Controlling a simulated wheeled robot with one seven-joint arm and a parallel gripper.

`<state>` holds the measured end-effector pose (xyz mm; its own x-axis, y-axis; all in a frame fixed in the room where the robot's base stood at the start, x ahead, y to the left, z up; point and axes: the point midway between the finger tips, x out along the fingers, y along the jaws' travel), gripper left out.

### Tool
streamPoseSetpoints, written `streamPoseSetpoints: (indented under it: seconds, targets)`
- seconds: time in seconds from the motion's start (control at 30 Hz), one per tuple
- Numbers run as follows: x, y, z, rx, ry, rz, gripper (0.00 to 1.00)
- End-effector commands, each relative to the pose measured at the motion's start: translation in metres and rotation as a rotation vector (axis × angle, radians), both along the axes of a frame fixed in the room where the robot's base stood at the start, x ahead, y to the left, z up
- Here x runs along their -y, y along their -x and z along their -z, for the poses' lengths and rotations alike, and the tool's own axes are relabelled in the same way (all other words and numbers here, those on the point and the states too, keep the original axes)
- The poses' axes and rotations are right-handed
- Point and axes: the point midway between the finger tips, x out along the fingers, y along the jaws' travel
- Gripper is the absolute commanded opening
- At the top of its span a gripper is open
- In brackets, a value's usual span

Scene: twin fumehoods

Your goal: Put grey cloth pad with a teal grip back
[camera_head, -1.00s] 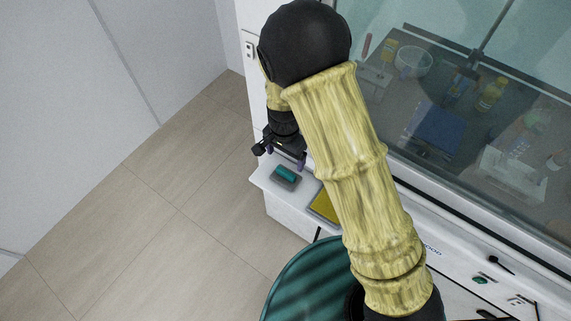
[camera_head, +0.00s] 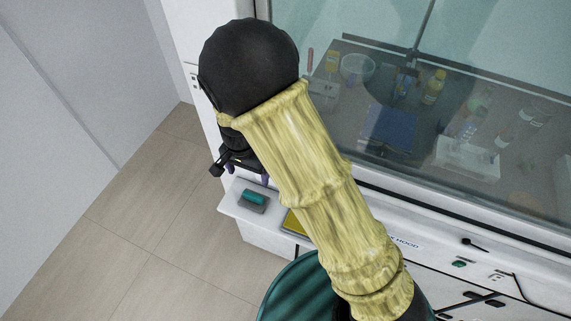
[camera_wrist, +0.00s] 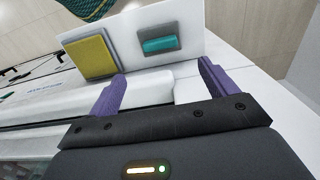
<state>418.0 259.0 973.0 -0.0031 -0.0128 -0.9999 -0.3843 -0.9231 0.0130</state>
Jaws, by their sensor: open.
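The grey cloth pad with a teal grip lies on a white shelf at the front of the fumehood; in the head view the grey pad (camera_head: 251,202) is near the shelf's left end. In the wrist view the teal grip (camera_wrist: 160,45) shows on top of the pad, beyond my fingertips. My gripper (camera_wrist: 160,82) is open and empty, with its two purple fingers apart. In the head view my gripper (camera_head: 250,172) is above and behind the pad, apart from it, and partly hidden by my arm.
A yellow pad (camera_wrist: 91,57) lies on the same white shelf (camera_wrist: 190,22), beside the grey pad. The fumehood's glass sash (camera_head: 400,110) stands behind, with bottles, a beaker and a blue mat inside. Open floor (camera_head: 150,230) lies to the left.

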Motion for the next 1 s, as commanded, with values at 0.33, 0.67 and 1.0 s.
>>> streamPoseSetpoints:
  seconds: [0.33,0.67,1.0]
  targets:
    - [0.047,-0.007,-0.027,0.019,-0.03,-0.035,0.85]
    - [0.175,0.015,-0.09,0.126,-0.053,-0.207,0.85]
    - [0.256,0.068,-0.122,0.226,0.027,-0.382,0.85]
